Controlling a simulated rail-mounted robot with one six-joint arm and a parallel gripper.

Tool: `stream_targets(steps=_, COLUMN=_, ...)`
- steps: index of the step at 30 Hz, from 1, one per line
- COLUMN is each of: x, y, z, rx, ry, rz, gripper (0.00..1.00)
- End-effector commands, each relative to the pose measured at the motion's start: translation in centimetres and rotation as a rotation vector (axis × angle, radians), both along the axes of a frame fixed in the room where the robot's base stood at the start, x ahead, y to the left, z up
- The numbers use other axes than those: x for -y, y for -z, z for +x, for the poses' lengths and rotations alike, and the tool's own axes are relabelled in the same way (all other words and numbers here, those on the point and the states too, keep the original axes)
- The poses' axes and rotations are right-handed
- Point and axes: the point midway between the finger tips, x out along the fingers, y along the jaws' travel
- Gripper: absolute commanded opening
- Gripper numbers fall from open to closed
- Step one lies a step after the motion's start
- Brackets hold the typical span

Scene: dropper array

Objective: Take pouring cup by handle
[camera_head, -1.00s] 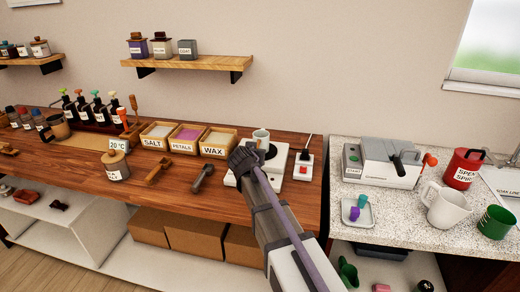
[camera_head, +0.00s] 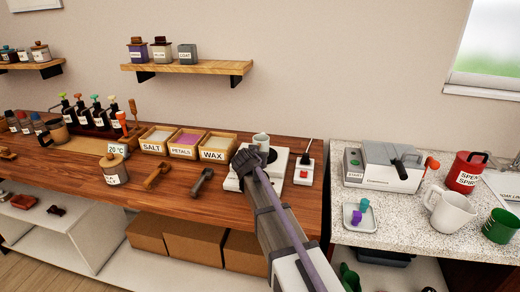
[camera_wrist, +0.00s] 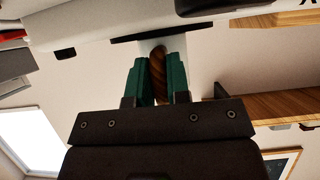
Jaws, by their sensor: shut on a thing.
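The pouring cup (camera_head: 261,140) is a small pale cup on the white hot plate unit, just behind my gripper in the head view. My gripper (camera_head: 248,160) reaches it from the front, and its dark wrist hides the fingers and the cup's handle there. In the wrist view the green fingers of my gripper (camera_wrist: 158,80) are shut on a brown wooden handle (camera_wrist: 158,72). A pale surface, apparently the cup (camera_wrist: 150,46), shows just beyond the handle. The head view shows no clear gap between the cup and the plate.
The hot plate unit (camera_head: 232,184) stands on the wooden bench, with a red-switch box (camera_head: 303,172) to its right. The wax box (camera_head: 214,155) is close on its left. A dark-headed tool (camera_head: 203,181) lies at front left. A wall shelf (camera_head: 190,68) hangs above.

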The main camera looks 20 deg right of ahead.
Motion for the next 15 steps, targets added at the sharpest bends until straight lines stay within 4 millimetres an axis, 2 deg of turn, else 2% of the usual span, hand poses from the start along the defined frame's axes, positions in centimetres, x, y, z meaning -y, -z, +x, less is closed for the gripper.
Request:
stream_targets(steps=8, x=0.0, y=-0.1, z=0.0, rx=0.0, ry=0.0, rz=0.0, gripper=0.0)
stream_targets(steps=15, x=0.0, y=-1.4, z=0.0, rx=0.0, ry=0.0, rz=0.0, gripper=0.0)
